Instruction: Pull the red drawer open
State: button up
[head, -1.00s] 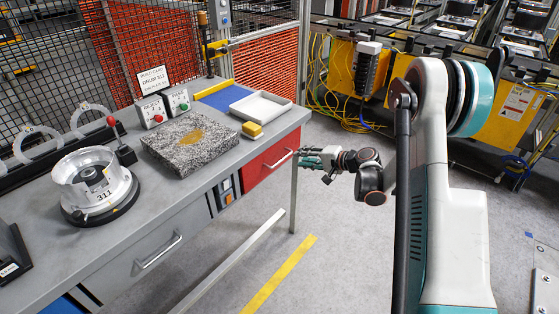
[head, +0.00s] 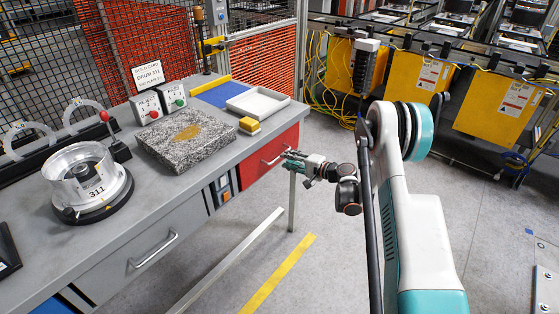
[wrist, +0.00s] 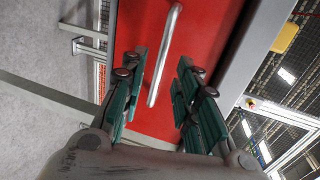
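The red drawer (head: 258,168) is at the right end of the grey workbench, its front looking flush with the bench. A silver bar handle (head: 276,157) runs across its front. My gripper (head: 287,160) is just in front of the handle, to its right in the head view. In the wrist view, my gripper (wrist: 161,63) is open, with green-padded fingers on either side of the handle (wrist: 164,55). The red drawer front (wrist: 200,30) fills the background there. I cannot tell whether the fingertips reach past the bar. The handle is not gripped.
The workbench (head: 196,180) carries a metal drum (head: 88,175), a speckled stone slab (head: 170,145), a white tray (head: 258,103) and a yellow-topped block (head: 250,125). A bench leg (head: 293,200) stands below the drawer. The floor (head: 330,240) in front is clear.

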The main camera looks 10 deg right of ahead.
jog(key=shift+b+x, duration=0.7)
jog(key=shift+x, duration=2.05)
jog(key=shift+r, duration=0.1)
jog(key=shift+c, duration=0.6)
grip_shut()
